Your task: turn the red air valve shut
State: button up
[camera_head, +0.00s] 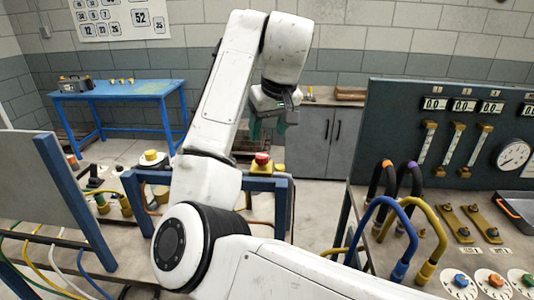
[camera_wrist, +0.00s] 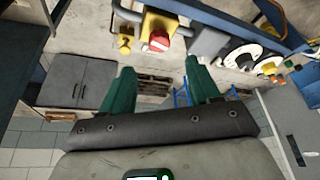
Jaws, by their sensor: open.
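A red round knob (camera_head: 262,158) sits on a yellow box beside the blue frame in the middle of the head view. It also shows at the top of the wrist view (camera_wrist: 158,40). I cannot tell whether it is the air valve or a push button. My gripper (camera_head: 268,126) hangs above and behind the knob in the head picture, partly hidden by its own wrist. In the wrist view its two green fingers (camera_wrist: 157,82) are wide apart with nothing between them. The knob appears beyond the fingertips, apart from them.
A yellow knob on a white disc (camera_head: 150,156) stands left of my arm. A grey panel (camera_head: 42,178) with hoses is at left. At right, a bench carries looped hoses (camera_head: 395,210), gauges and coloured dials (camera_head: 496,281). A blue table (camera_head: 120,92) stands behind.

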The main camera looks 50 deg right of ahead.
aim_at(262, 155)
jog(key=p+x, duration=0.1)
jog(key=x, duration=0.8)
jog(key=c, duration=1)
